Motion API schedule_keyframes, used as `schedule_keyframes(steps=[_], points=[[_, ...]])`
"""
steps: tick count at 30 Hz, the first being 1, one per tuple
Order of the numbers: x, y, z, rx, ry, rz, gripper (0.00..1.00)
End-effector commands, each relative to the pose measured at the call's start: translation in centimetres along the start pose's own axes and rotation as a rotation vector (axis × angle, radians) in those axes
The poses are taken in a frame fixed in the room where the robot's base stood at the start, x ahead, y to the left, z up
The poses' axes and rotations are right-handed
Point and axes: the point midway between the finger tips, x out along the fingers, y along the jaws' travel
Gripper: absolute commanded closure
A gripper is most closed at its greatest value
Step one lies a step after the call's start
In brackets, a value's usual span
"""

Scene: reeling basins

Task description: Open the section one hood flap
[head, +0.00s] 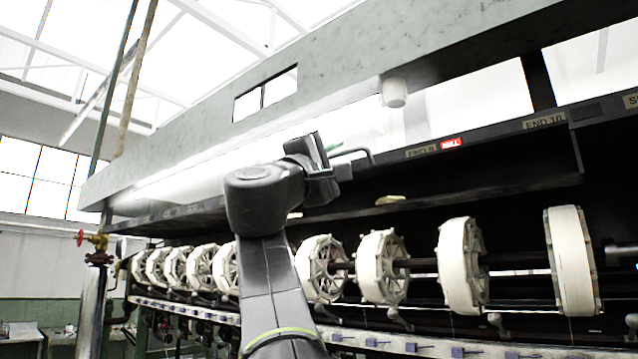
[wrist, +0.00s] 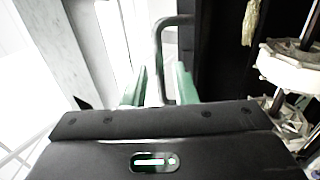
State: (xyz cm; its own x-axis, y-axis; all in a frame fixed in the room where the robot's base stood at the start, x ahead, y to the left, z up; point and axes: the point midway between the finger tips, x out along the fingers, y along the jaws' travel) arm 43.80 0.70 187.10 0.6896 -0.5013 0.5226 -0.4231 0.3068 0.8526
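The hood flap (head: 480,137) is a long dark panel edge under the pale hood, with end labels along it. A grey bent bar handle (head: 352,151) sticks out from it near the middle of the head view. In the wrist view the handle (wrist: 158,45) runs down between the two green fingers. My gripper (head: 327,149) is at the handle's left end in the head view. The wrist view shows my gripper (wrist: 160,88) open, with one finger on each side of the bar and gaps visible. The bar's lower end is hidden behind the gripper body.
Several white reels (head: 382,267) hang in a row below the flap, right of and behind my arm. A red lit label (head: 451,143) sits beside the END 9 plate (head: 421,151). A white knob-like fitting (head: 394,92) hangs under the hood. A red valve wheel (head: 80,238) is at left.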

Motion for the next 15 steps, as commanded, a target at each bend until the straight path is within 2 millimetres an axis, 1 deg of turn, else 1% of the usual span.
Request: schedule_keyframes(steps=[1, 15], points=[[-1.1, -0.4, -0.1, 0.002, 0.004, 0.001, 0.75], [-8.2, -0.3, -0.1, 0.003, 0.004, 0.0, 0.75]])
